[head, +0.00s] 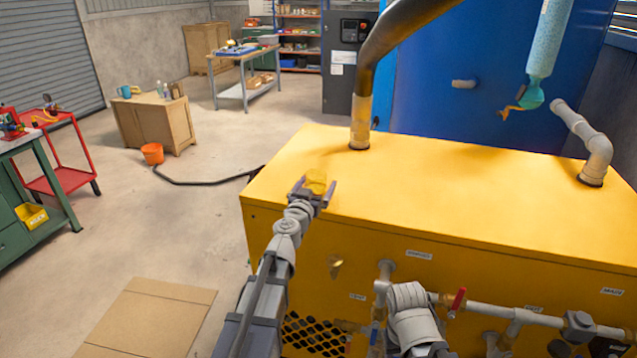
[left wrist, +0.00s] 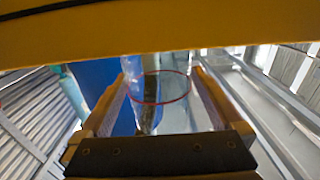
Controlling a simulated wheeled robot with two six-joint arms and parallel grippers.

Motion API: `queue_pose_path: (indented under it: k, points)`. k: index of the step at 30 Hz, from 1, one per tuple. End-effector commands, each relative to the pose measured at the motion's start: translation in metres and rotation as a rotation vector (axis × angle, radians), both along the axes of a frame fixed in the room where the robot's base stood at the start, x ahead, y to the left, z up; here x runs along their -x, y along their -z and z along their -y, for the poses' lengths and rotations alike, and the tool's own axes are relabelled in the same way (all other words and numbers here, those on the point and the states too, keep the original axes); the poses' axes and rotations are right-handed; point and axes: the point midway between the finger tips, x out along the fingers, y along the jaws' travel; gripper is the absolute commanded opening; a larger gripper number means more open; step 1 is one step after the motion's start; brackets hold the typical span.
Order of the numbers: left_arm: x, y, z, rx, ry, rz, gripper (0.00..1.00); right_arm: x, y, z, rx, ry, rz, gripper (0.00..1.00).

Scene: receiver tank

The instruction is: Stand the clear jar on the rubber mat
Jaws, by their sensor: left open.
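My left gripper (head: 315,188) is over the near left part of the yellow tank housing's top, fingers apart. A small see-through yellowish thing (head: 316,179), which looks like the clear jar with the yellow showing through, is between or just beyond its fingers. In the left wrist view, a thin red ring (left wrist: 166,73) and faint clear walls, seemingly the jar's, lie between the open fingers of my left gripper (left wrist: 162,88). I cannot tell whether they touch it. I cannot make out a rubber mat. My right gripper is not in view.
The yellow housing (head: 480,205) has a wide bare top. A dark pipe (head: 361,115) rises from its back, and a pale elbow pipe (head: 596,160) stands at the right. Pipes and a red-handled valve (head: 458,300) run along its front. A cardboard sheet (head: 150,318) lies on the floor.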

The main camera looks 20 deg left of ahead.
Motion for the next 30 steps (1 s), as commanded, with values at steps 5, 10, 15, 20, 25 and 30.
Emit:
queue_pose_path:
  k: [5,10,15,20,25,30]
  points:
    - [0.035,-0.003,0.002,0.0,0.0,0.0,1.0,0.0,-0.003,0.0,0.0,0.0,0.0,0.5]
    - [0.057,-0.003,0.001,0.0,0.0,0.0,1.0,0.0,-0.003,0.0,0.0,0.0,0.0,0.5]
    - [0.061,-0.004,0.001,0.0,0.001,0.0,1.0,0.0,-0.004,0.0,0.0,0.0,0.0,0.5]
    - [0.078,-0.018,-0.003,0.0,-0.001,0.0,1.0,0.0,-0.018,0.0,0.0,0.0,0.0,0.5]
    - [0.086,-0.021,-0.005,0.0,0.0,0.0,1.0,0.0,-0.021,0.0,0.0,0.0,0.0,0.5]
    - [0.072,-0.02,-0.005,0.0,0.001,0.0,1.0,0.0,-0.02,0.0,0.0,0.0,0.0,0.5]
